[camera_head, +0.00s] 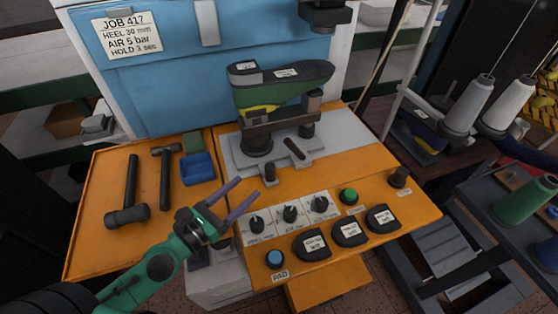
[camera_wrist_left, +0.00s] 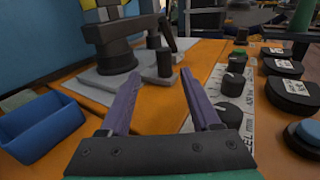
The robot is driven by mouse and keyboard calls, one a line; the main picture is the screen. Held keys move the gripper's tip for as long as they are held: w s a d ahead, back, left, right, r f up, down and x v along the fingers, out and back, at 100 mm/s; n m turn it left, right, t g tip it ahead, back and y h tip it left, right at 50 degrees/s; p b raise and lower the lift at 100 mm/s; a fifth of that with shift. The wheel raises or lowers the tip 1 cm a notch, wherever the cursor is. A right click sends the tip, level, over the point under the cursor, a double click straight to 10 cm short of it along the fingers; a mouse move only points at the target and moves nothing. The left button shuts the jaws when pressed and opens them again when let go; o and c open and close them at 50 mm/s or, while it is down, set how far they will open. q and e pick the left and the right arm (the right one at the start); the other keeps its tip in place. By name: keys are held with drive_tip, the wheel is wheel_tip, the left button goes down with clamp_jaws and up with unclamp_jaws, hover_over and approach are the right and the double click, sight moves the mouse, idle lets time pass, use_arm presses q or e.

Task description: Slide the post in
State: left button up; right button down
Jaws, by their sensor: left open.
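A dark green shoe last (camera_head: 285,85) rests on the machine's dark supports above a grey base plate (camera_head: 240,160). A thick dark post (camera_head: 257,142) stands under its left part, and a thinner post (camera_head: 307,122) stands under its right part. A short dark peg (camera_head: 270,174) and a tilted dark lever (camera_head: 294,149) are at the front of the plate. Which one the task calls the post is unclear. My left gripper (camera_head: 234,196) is open and empty, in front of the peg and apart from it. In the left wrist view, the peg (camera_wrist_left: 164,62) appears ahead between the purple fingers. My right gripper does not show.
A panel of knobs (camera_head: 290,214) and round dark pads (camera_head: 350,233) lies right of my gripper. A blue tray (camera_head: 198,168) and two hammers (camera_head: 130,190) lie left. A dark machine head (camera_head: 325,15) hangs above. Thread cones (camera_head: 470,100) stand at right.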

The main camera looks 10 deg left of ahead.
sight(274, 165)
use_arm(q)
drive_tip(key=w+d+p, duration=0.1)
drive_tip(key=w, duration=0.1)
drive_tip(key=w+d+r+p, duration=0.1)
drive_tip(key=w, duration=0.1)
drive_tip(key=w+d+p, duration=0.1)
drive_tip(key=w+p, duration=0.1)
drive_tip(key=shift+d+r, duration=0.25)
drive_tip(key=shift+d, duration=0.05)
drive_tip(key=x, duration=0.3)
drive_tip(key=p+x, duration=0.1)
drive_tip(key=x, duration=0.1)
drive_tip(key=shift+f, duration=0.35)
drive_tip(key=shift+w+d+f, duration=0.15)
drive_tip(key=shift+w+d, duration=0.1)
drive_tip(key=shift+w, duration=0.1)
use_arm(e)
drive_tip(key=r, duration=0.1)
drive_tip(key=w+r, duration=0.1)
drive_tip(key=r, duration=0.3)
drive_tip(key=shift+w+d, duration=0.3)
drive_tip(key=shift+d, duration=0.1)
use_arm(q)
drive_tip(key=shift+s, duration=0.1)
clamp_jaws()
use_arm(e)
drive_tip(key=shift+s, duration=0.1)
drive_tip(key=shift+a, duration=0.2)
